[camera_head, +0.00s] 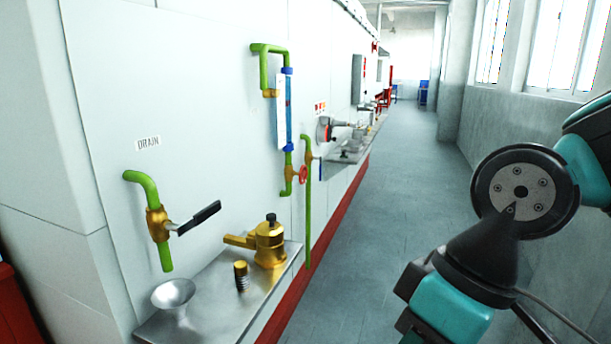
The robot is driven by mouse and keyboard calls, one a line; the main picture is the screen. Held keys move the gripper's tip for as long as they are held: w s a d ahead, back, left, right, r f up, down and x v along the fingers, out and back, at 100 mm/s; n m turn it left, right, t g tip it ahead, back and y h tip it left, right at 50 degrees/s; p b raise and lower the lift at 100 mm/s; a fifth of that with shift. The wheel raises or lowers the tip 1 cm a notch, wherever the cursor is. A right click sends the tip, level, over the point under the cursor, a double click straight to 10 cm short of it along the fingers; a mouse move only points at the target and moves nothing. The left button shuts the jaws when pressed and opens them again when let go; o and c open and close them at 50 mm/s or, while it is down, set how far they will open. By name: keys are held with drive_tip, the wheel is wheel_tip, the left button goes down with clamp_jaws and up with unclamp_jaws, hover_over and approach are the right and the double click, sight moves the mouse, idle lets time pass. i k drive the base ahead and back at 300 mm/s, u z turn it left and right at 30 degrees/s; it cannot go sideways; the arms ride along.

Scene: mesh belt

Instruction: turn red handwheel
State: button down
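The red handwheel (303,174) is a small red wheel. It sits on a brass valve on the green pipe below the blue-ended sight glass (284,108), on the white wall panel. It is seen at a slant, with nothing in front of it. My teal and black arm links fill the right side of the view, well apart from the handwheel. The fingers of my gripper do not show in the frame.
A steel shelf (210,318) juts from the wall, with a funnel (173,293) and a brass fitting (270,243) on it. A black-handled drain valve (193,218) sticks out at left. The grey floor (395,190) along the wall is clear.

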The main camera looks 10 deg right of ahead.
sight(303, 174)
drive_tip(key=z, duration=0.45)
drive_tip(key=i, duration=0.6)
drive_tip(key=z, duration=0.6)
drive_tip(key=i, duration=1.45)
drive_tip(key=u, duration=1)
drive_tip(key=i, duration=0.4)
drive_tip(key=u, duration=0.3)
